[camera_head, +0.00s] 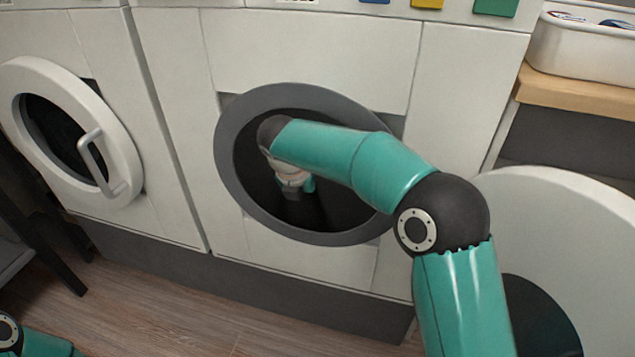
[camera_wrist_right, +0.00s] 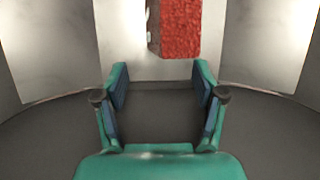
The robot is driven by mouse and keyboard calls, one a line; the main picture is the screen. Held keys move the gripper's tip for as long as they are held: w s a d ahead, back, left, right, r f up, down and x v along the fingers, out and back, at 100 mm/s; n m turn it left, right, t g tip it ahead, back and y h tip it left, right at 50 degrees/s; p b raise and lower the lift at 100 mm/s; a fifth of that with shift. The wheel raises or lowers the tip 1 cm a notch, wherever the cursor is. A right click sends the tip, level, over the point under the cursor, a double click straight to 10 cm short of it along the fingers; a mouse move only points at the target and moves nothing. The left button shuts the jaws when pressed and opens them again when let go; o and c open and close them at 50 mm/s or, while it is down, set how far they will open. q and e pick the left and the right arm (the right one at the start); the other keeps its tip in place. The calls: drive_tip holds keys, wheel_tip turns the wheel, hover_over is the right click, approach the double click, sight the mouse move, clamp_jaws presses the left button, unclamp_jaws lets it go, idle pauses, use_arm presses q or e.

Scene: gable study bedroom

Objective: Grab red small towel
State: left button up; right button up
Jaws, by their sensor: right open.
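A red, rough-textured towel (camera_wrist_right: 180,28) shows at the top of the right wrist view, a little right of the middle. It lies beyond my right gripper's fingertips, apart from them. My right gripper (camera_wrist_right: 160,80) is open and empty, its two fingers spread wide. In the head view my right arm reaches into the round opening of the middle machine (camera_head: 226,152), and the gripper's fingers are mostly hidden in the dark drum. The towel cannot be seen in the head view. My left gripper is not in view.
The machine's round door (camera_head: 570,220) hangs open at the right. A second machine with a closed white door (camera_head: 122,150) stands at the left. A white bin (camera_head: 580,55) sits on a wooden shelf (camera_head: 575,95) at the upper right.

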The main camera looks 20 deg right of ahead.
drive_tip(key=w+d, duration=0.2)
drive_tip(key=shift+w+d+f+b, duration=0.15)
drive_tip(key=shift+w+d+b, duration=0.2)
drive_tip(key=shift+w+d, duration=0.05)
drive_tip(key=shift+f+b, duration=0.5)
drive_tip(key=shift+b, duration=0.05)
drive_tip(key=shift+r, duration=0.1)
drive_tip(key=shift+c, duration=0.4)
drive_tip(key=c, duration=1.2)
